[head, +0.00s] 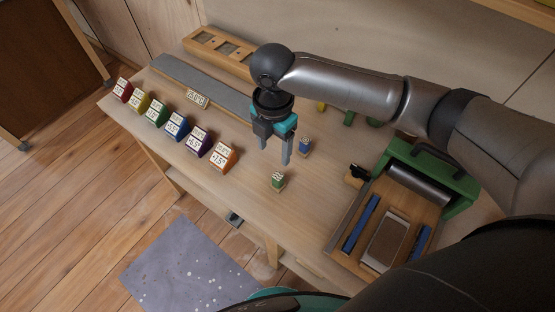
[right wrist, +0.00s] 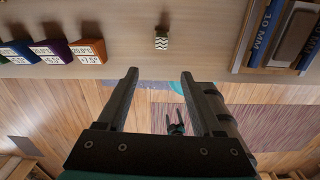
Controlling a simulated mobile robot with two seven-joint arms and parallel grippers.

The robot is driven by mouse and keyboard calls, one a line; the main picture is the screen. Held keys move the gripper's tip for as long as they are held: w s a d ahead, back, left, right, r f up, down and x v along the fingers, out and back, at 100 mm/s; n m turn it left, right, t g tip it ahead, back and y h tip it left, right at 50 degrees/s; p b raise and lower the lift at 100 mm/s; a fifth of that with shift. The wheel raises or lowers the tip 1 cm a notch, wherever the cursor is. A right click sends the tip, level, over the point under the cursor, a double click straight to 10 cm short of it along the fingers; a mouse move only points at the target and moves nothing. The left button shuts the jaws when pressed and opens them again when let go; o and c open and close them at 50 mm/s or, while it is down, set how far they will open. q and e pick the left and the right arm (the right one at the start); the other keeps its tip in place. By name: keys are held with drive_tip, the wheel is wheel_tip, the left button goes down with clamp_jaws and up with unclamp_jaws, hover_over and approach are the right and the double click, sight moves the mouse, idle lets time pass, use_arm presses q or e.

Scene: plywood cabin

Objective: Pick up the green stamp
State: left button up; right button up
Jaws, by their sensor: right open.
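The green stamp (head: 278,180) is a small block with a pale patterned side, upright near the table's front edge. A single small patterned block (right wrist: 162,42), apparently this stamp, shows beyond my fingertips in the right wrist view; its colour is hard to tell there. My right gripper (head: 275,150) points down, open and empty, above and behind the green stamp in the head view, apart from it. Its spread fingers also show in the right wrist view (right wrist: 159,74). A blue stamp (head: 304,147) stands just right of the fingers.
A row of several coloured labelled blocks (head: 176,126) stands at the left of the table. A green-framed press (head: 457,187) with a roller and tray stands at the right. Yellow and green pieces lie partly behind my right arm. A wooden rack (head: 203,36) is at the back.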

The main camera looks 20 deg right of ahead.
approach(278, 175)
drive_tip(key=shift+s+a+f+b, duration=0.4)
drive_tip(key=shift+s+a+f, duration=0.05)
drive_tip(key=shift+s+f, duration=0.05)
wheel_tip(278, 175, down, 4)
drive_tip(key=shift+f+b, duration=0.1)
drive_tip(key=shift+b, duration=0.2)
drive_tip(key=shift+w+f, duration=0.1)
drive_tip(key=shift+f, duration=0.25)
drive_tip(key=shift+w+d+f, duration=0.1)
drive_tip(key=shift+d+f, duration=0.05)
drive_tip(key=shift+f, duration=0.2)
drive_tip(key=f, duration=0.2)
drive_tip(key=f+b, duration=0.1)
drive_tip(key=shift+w+d+f, duration=0.2)
drive_tip(key=shift+d, duration=0.1)
drive_tip(key=shift+f, duration=0.45)
use_arm(q)
drive_tip(key=shift+s+f, duration=0.35)
drive_tip(key=shift+f, duration=0.3)
drive_tip(key=shift+s+f, duration=0.35)
drive_tip(key=shift+f, duration=0.25)
